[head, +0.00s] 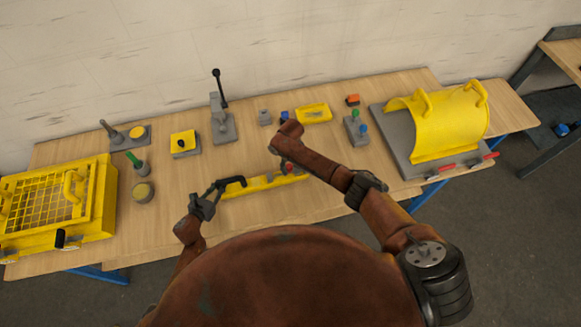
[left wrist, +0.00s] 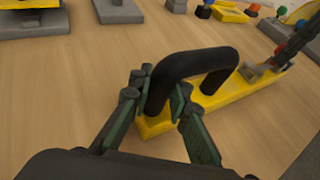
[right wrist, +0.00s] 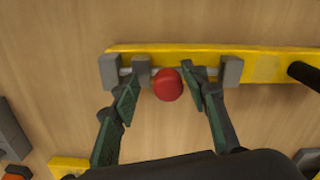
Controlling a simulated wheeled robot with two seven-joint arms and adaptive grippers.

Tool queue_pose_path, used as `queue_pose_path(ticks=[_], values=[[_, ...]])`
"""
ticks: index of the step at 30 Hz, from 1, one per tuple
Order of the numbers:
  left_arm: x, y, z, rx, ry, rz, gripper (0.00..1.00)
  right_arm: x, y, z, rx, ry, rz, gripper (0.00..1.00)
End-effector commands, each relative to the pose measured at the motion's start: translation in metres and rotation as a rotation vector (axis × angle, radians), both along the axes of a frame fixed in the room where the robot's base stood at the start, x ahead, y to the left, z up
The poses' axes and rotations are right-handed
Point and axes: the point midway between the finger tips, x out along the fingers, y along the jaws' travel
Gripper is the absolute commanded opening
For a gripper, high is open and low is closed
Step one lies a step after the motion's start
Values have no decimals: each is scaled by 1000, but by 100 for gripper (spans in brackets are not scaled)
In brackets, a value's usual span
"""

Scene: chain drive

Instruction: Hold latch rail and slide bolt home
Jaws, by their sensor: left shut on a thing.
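The yellow latch rail (head: 262,184) lies on the middle of the bench, with a black arched handle (left wrist: 200,62) at one end. My left gripper (left wrist: 160,88) is shut on that handle near one of its legs. At the rail's other end, grey blocks carry a thin grey bolt (right wrist: 125,71) with a red knob (right wrist: 167,84). The knob lies between the middle block and the block at the right in the right wrist view. My right gripper (right wrist: 161,82) is open, its fingers on either side of the knob with gaps. In the head view my right arm partly hides this end.
A yellow mesh-topped box (head: 50,210) stands at the left and a yellow curved cover (head: 435,125) on a grey plate at the right. A grey lever stand (head: 222,125) and a yellow tray (head: 313,113) are behind the rail. The bench in front of the rail is clear.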

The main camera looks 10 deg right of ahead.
Motion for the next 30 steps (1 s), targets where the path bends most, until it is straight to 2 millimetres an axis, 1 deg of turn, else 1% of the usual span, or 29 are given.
queue_pose_path(ticks=[6, 10, 14, 21, 24, 27, 30], values=[[0, 0, -1, 2, 1, 1, 0, 0, 2, 1, 3, -1, 2, 41], [0, 0, -1, 1, 0, 0, 0, 1, 3, 10, 5, -3, 1, 41], [0, -1, -1, 1, 1, -1, 0, 1, 2, 32, 4, -3, 2, 41], [-1, -1, -1, 1, 1, -2, 0, 1, 2, 83, 4, -4, 2, 41], [-1, -2, -1, 1, 1, -2, 0, 1, 1, 99, 3, -2, 2, 41], [-1, -2, -1, 0, 0, -3, 0, 1, 1, 111, 2, -1, 1, 41], [-1, -2, -1, 0, 0, -3, 0, 0, 1, 118, 2, -1, 0, 41]])
